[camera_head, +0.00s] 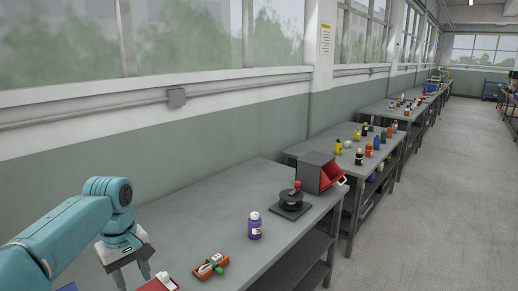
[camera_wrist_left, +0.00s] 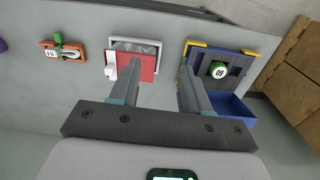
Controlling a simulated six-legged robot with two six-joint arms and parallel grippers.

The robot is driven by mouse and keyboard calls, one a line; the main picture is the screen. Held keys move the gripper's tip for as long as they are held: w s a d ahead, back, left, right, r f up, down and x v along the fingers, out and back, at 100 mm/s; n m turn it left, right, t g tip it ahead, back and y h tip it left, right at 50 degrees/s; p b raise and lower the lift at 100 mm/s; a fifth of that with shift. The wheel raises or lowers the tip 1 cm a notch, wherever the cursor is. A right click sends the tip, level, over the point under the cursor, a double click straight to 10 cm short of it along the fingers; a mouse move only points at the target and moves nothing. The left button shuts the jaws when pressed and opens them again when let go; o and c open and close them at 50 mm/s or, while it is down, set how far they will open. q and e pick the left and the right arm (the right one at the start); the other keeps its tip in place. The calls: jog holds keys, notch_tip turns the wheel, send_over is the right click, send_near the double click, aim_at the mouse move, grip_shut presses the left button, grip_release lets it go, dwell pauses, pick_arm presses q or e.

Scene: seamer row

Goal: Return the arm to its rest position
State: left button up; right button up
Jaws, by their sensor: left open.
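My left arm, teal, comes in from the left in the head view. Its gripper (camera_head: 132,274) hangs over the near left part of the grey bench (camera_head: 195,215). In the left wrist view the gripper's two fingers (camera_wrist_left: 160,68) stand wide apart with nothing between them. The fingers point toward a red panel in a pale frame (camera_wrist_left: 148,70) and a blue-and-yellow holder (camera_wrist_left: 240,62); I cannot tell the height of the gap. My right gripper is in neither view.
A purple bottle (camera_head: 254,228), an orange tray (camera_head: 203,271), a black round device (camera_head: 290,208) and a dark box with a red bin (camera_head: 315,172) stand on the bench. More benches run along the wall; floor at right is clear.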

pick_arm(q)
jog(key=w+d+f+m+h, duration=0.15)
jog(key=d+f, duration=0.25)
jog(key=f, duration=0.8)
jog(key=s+d+f+m+h, duration=0.15)
jog(key=s+d+f, duration=0.25)
jog(key=f, duration=0.5)
jog(key=s+d+f+m, duration=0.2)
jog(key=s+d+f, duration=0.1)
jog(key=f, duration=0.6)
jog(key=s+d+f+m, duration=0.1)
jog(key=s+f, duration=0.3)
jog(key=s, duration=0.5)
jog(key=s+d+f+m, duration=0.1)
jog(key=s+d+f, duration=0.2)
jog(key=s, duration=0.7)
jog(key=shift+d+f+h, duration=0.15)
jog(key=shift+f+h, duration=0.25)
jog(key=shift+w, duration=0.15)
